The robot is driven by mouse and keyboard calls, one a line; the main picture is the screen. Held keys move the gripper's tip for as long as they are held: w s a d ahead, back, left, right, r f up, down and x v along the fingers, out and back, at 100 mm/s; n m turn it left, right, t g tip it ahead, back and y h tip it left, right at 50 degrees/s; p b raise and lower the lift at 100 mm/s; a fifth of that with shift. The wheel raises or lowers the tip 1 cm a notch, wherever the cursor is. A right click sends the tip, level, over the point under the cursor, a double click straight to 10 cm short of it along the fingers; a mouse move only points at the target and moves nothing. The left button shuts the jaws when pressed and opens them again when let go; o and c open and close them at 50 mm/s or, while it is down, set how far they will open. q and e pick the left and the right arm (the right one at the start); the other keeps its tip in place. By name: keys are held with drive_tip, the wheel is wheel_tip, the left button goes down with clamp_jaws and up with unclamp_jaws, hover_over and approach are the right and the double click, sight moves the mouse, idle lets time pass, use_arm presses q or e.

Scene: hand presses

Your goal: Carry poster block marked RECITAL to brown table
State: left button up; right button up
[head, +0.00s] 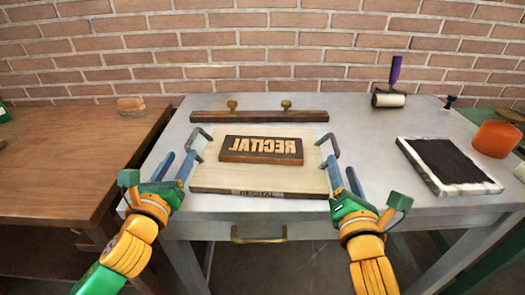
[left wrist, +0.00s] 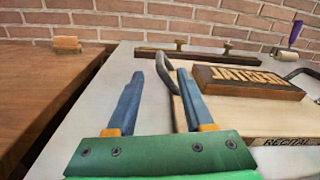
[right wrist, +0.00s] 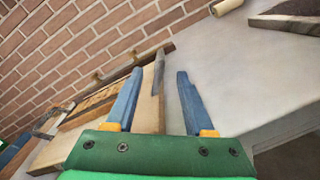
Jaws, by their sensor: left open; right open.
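The poster block (head: 312,182) is a pale board with a dark raised plate of mirrored letters and "RECITAL" on its front edge. It lies flat on the grey table, with a grey handle at each side. My left gripper (head: 178,163) is open at the left handle (head: 201,138); in the left wrist view this handle (left wrist: 162,66) shows between and behind the fingers. My right gripper (head: 343,170) is open at the right handle (head: 331,140); in the right wrist view the handle (right wrist: 158,72) shows between the fingers. The brown table (head: 70,150) stands at the left.
A dark bar with two knobs (head: 258,116) lies behind the block. A roller (head: 388,99), a black ink slab (head: 448,163) and an orange tub (head: 495,138) are on the right. A small wooden brush-like piece (head: 130,105) sits on the brown table, otherwise mostly clear.

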sight(188, 142)
use_arm(q)
drive_tip(key=w, duration=0.5)
drive_tip(key=w+d, duration=0.1)
drive_tip(key=w, duration=0.1)
drive_tip(key=shift+w+f, duration=0.1)
drive_tip(key=shift+w, duration=0.05)
use_arm(e)
drive_tip(key=w, duration=0.4)
drive_tip(key=w+d, duration=0.1)
drive_tip(key=w, duration=0.7)
drive_tip(key=shift+w+d, duration=0.1)
drive_tip(key=shift+d, duration=0.1)
use_arm(q)
drive_tip(key=shift+c, duration=0.3)
drive_tip(key=c, duration=0.7)
use_arm(e)
drive_tip(key=c, duration=0.8)
use_arm(q)
clamp_jaws()
use_arm(e)
clamp_jaws()
drive_tip(key=shift+f, duration=0.1)
use_arm(q)
drive_tip(key=shift+a+f, duration=0.1)
drive_tip(key=shift+a, duration=0.15)
use_arm(e)
drive_tip(key=shift+d+f, duration=0.1)
drive_tip(key=shift+d, duration=0.1)
